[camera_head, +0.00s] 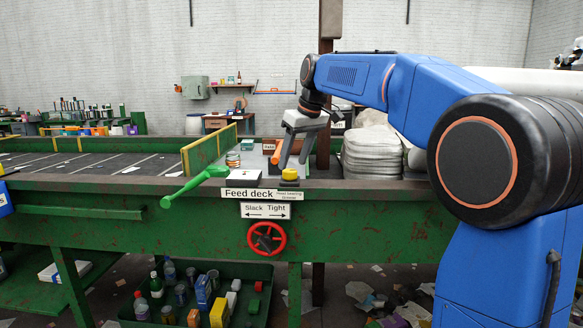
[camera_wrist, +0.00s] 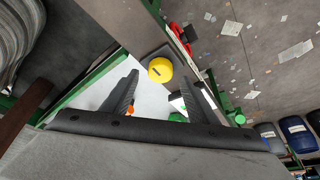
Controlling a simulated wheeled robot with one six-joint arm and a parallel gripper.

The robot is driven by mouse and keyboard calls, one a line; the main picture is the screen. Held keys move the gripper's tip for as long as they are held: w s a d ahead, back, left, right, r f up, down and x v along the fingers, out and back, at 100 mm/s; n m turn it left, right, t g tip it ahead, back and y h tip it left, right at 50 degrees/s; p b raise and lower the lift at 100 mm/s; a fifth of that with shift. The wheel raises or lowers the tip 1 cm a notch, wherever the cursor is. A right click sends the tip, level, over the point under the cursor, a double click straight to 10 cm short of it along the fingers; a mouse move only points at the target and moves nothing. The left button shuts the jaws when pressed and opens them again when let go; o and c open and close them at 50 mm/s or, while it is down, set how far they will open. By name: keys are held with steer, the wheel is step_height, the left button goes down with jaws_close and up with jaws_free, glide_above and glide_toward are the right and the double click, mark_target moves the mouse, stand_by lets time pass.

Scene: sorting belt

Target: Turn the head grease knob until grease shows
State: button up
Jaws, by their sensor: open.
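The grease knob is a round yellow knob (camera_head: 290,173) with a darker base, on the deck edge above the small "Head bearing grease" label (camera_head: 289,195). In the wrist view the yellow knob (camera_wrist: 160,69) has a dark line across its top and sits between and just beyond my fingertips. My gripper (camera_head: 292,163) points down over the knob, open and empty. In the wrist view my gripper (camera_wrist: 159,80) shows its two dark fingers spread apart, apparently not touching the knob. I cannot make out any grease.
A green lever (camera_head: 195,185) and a white box (camera_head: 244,177) are left of the knob. A red handwheel (camera_head: 266,238) hangs below the "Slack Tight" sign (camera_head: 265,211). White stacked sacks (camera_head: 372,155) stand behind to the right. The dark belt (camera_head: 90,160) lies left.

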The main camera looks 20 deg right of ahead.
mark_target(290, 170)
steer(key=shift+x, duration=1.65)
steer(key=c, duration=1)
steer(key=shift+c, duration=0.2)
steer(key=m, duration=0.1)
steer(key=m+h, duration=0.1)
steer(key=m, duration=0.2)
steer(key=shift+a+m+t+h, duration=0.25)
steer(key=shift+m+t+h, duration=0.05)
steer(key=shift+h, duration=0.1)
steer(key=shift+a+m+h, duration=0.1)
steer(key=shift+m+h, duration=0.9)
steer(key=shift+m, duration=1.6)
